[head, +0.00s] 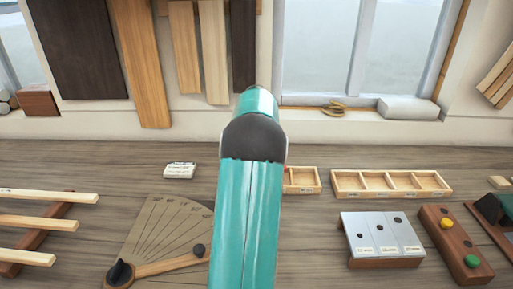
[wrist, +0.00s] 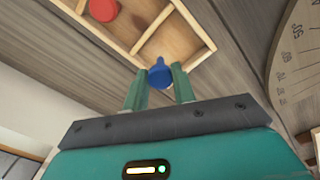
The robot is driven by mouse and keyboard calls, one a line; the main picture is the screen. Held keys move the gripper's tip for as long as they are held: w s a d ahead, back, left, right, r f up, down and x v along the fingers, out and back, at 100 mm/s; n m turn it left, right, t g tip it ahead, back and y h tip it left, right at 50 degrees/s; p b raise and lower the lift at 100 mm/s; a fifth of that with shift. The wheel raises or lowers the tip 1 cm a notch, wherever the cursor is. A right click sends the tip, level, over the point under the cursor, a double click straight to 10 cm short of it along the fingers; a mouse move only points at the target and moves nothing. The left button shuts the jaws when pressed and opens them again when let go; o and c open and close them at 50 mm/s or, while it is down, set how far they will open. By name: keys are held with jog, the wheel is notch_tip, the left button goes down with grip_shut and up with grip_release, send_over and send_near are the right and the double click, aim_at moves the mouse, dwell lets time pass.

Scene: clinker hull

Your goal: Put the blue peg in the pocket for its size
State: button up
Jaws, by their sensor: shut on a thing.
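The blue peg (wrist: 161,75) is between the two green fingertips of my gripper (wrist: 159,84) in the wrist view. The gripper is shut on it, with the peg's narrow tip and rounded end showing. Just beyond it in that view is a wooden divided tray (wrist: 143,42), with a red round piece (wrist: 103,9) in one compartment. In the head view my teal arm hides the gripper and the blue peg. Part of a small divided tray (head: 316,187) with a bit of red shows right of my arm. A longer divided tray (head: 392,194) stands further right, its compartments looking empty.
A grey sloped plate with dark holes (head: 382,245) stands at front right. Beside it, a brown block (head: 440,237) holds a yellow knob (head: 446,223) and a green knob (head: 472,261). A fan-shaped angle board (head: 172,232) lies left of my arm; wooden strips (head: 40,222) are far left.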

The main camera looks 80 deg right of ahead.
jog(key=shift+f, duration=0.1)
jog(key=o, duration=1)
notch_tip(320, 180, up, 14)
jog(key=shift+f, duration=0.1)
dwell(0.4)
